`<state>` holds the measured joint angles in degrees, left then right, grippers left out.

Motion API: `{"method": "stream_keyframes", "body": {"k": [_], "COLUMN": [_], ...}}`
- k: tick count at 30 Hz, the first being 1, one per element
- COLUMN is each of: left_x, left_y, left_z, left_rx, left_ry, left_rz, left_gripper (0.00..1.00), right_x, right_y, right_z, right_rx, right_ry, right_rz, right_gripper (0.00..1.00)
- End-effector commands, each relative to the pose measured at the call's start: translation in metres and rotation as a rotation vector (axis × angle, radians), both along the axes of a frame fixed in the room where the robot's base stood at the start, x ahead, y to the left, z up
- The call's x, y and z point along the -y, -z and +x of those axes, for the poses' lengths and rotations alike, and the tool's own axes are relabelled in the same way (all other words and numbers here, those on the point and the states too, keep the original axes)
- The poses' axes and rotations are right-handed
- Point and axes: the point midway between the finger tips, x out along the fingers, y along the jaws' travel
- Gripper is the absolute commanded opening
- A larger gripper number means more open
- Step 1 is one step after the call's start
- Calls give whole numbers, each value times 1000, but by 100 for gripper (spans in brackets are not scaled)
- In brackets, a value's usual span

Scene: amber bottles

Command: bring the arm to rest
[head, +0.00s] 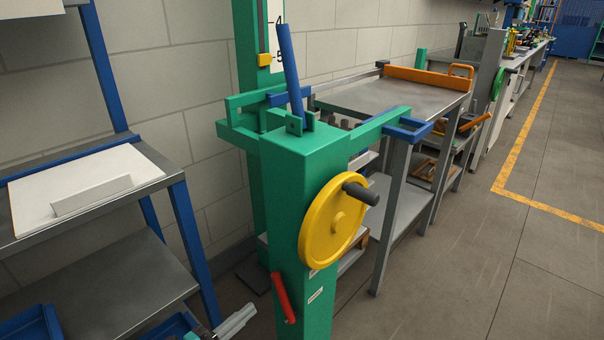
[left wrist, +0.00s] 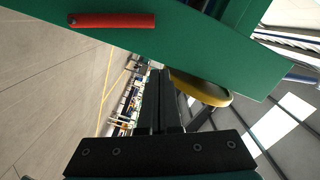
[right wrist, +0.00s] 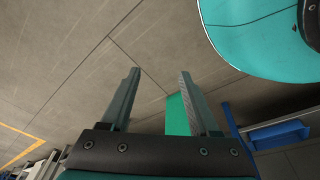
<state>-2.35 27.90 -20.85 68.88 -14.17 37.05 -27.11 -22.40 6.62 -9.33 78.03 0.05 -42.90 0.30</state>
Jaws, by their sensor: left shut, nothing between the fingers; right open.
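My left gripper (head: 245,314) shows at the bottom edge of the head view, low in front of the green machine's column. In the left wrist view its two dark fingers (left wrist: 160,74) lie together, shut with nothing between them. The green column with its red handle crosses the top of that view, close beyond the fingers; contact cannot be told. My right gripper (right wrist: 159,74) is not in the head view. In the right wrist view its fingers are apart and empty, with floor and a green strip beyond. No amber bottles show.
The green machine (head: 295,180) has a yellow handwheel (head: 325,235) and a red lever (head: 283,298). A shelf unit with a white board (head: 85,175) stands left. A steel table (head: 390,98) stands behind the machine. Open floor (head: 450,280) lies to the right.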

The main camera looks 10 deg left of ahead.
Motion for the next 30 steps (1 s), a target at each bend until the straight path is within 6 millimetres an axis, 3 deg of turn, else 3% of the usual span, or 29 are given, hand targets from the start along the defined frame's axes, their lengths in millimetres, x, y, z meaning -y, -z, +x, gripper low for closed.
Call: {"method": "stream_keyframes", "body": {"k": [4, 7, 11, 15, 18, 22, 26, 30], "left_x": [-20, -43, -66, -72, -69, -63, -59, -59], "left_y": [43, 99, 171, 227, 250, 264, 269, 270], "left_z": [-11, -39, -106, -194, -253, -308, -332, -335], "left_rx": [-193, -431, -755, -1057, -1224, -1366, -1431, -1436], "left_ry": [-140, -316, -564, -805, -945, -1069, -1126, -1131], "left_rz": [-50, -116, -205, -280, -315, -338, -347, -347], "left_gripper": [0, 0, 0, 0, 0, 0, 0, 0], "right_x": [7, 16, 28, 40, 47, 54, 57, 57], "right_y": [7, 16, 26, 31, 33, 35, 35, 36], "right_z": [-10, -22, -40, -59, -71, -80, -85, -85], "right_rx": [-8, -12, -15, -15, -17, -16, -16, -16], "right_ry": [-1, -3, -3, -4, -4, -4, -4, -4], "right_rz": [-8, -17, -28, -37, -43, -48, -50, -50], "right_gripper": [62, 62, 62, 62, 62, 62, 62, 62]}}
